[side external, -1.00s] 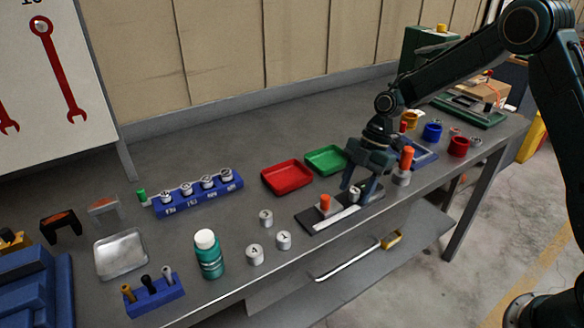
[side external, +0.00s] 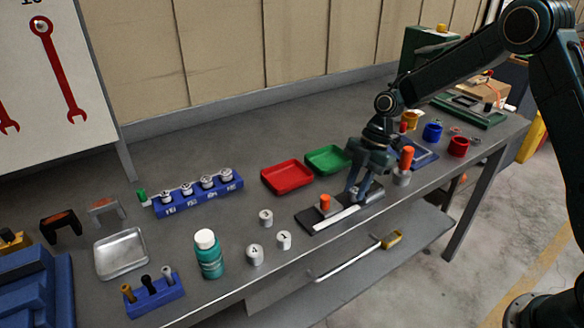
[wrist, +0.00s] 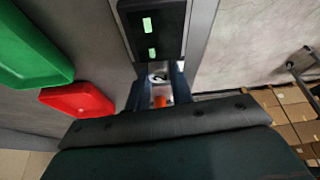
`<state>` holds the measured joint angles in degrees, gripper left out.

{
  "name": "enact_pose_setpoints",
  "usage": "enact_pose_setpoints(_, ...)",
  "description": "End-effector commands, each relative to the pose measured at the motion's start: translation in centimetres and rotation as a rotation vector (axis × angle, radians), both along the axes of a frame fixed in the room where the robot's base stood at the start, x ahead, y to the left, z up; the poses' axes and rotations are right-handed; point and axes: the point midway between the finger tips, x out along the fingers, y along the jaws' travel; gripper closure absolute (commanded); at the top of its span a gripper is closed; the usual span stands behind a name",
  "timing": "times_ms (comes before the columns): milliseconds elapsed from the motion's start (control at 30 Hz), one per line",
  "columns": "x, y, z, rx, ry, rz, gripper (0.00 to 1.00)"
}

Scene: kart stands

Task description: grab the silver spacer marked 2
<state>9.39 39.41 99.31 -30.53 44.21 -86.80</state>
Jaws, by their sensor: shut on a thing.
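My gripper (side external: 361,191) points down over the dark plate (side external: 310,221) near the table's front edge. In the wrist view its two fingers (wrist: 158,84) are closed on a small silver spacer (wrist: 158,77) with a dark mark on its top. The mark is too small to read surely as a 2. In the side view the fingers mostly hide this spacer. I cannot tell whether it still touches the plate. An orange-topped peg (side external: 325,203) stands on the plate just left of the fingers.
Loose silver spacers (side external: 254,255) stand left of the plate, one marked 4. A red tray (side external: 287,177) and a green tray (side external: 328,159) lie behind. An orange-capped post (side external: 406,160) stands close to the right of my gripper. A teal bottle (side external: 209,257) is farther left.

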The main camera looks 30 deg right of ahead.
Motion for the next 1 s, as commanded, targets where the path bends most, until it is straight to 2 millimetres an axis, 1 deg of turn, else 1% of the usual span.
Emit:
enact_pose_setpoints(167, 0.1, 0.0, 0.6, 0.0, -0.003, -0.001, 1.0)
enact_pose_setpoints(267, 0.1, 0.0, 1.3, -0.001, -0.002, -0.001, 1.0)
enact_pose_setpoints(367, 0.1, 0.0, 2.4, 0.0, -0.003, 0.0, 1.0)
enact_pose_setpoints(467, 0.1, 0.0, 3.9, 0.0, -0.005, 0.0, 1.0)
enact_pose_setpoints(667, 0.1, 0.0, 7.9, 0.0, -0.007, 0.0, 1.0)
enact_pose_setpoints(900, 0.1, -0.1, 13.6, 0.0, -0.006, 0.001, 1.0)
enact_pose_setpoints(1000, 0.1, -0.1, 15.4, 0.001, -0.004, 0.0, 1.0)
